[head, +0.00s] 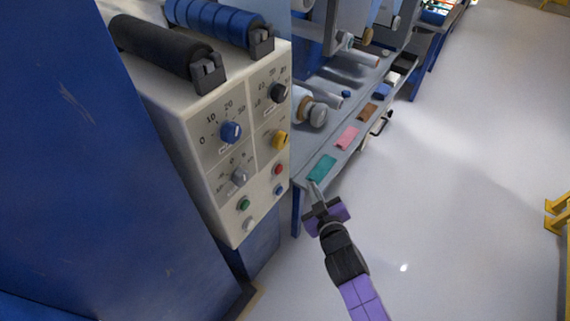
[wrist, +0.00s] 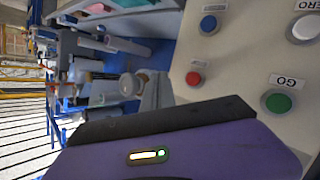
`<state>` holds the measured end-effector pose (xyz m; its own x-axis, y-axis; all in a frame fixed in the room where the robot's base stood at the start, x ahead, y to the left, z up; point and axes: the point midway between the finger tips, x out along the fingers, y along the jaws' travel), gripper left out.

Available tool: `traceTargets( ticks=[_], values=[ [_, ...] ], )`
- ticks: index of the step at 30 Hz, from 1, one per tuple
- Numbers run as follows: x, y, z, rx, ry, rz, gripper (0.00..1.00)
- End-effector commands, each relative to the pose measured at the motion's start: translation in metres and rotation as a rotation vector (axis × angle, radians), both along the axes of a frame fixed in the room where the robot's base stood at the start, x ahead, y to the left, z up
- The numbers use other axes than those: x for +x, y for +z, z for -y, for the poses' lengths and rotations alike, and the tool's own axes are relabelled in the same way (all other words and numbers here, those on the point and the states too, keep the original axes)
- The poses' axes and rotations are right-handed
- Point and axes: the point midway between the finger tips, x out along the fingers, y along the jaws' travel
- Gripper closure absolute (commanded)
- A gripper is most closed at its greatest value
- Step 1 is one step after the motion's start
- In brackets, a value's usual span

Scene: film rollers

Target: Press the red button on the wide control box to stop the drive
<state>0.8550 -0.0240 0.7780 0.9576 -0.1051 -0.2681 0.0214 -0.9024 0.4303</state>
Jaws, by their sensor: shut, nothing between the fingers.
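The wide control box (head: 185,110) is cream-coloured and stands left of my gripper in the head view. Its red button (head: 278,170) is on the front panel at the right, above a blue button (head: 279,190). In the wrist view the red button (wrist: 194,78) is round in a grey ring, just right of my fingertips. My gripper (head: 316,187) is shut and empty, to the right of the panel and apart from it in the head view. The closed grey fingers also show in the wrist view (wrist: 155,92). The exact gap to the button cannot be told.
A green button (head: 243,204) and a whitish button (head: 249,225) sit lower left of the red one. Knobs (head: 231,132) fill the panel above. Two rollers (head: 160,45) lie on top. A grey bench (head: 333,155) with coloured pads runs behind my gripper.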

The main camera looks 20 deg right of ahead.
Motion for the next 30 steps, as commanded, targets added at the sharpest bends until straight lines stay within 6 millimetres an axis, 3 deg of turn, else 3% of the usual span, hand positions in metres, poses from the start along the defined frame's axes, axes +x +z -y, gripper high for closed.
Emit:
traceTargets(
  ticks=[4, 17, 30],
  values=[
    [-0.003, -0.009, 0.003, -0.014, -0.010, -0.028, 1.00],
    [0.000, -0.010, 0.001, -0.013, -0.010, -0.029, 1.00],
    [0.043, -0.012, -0.030, -0.013, -0.010, -0.027, 1.00]
  ],
)
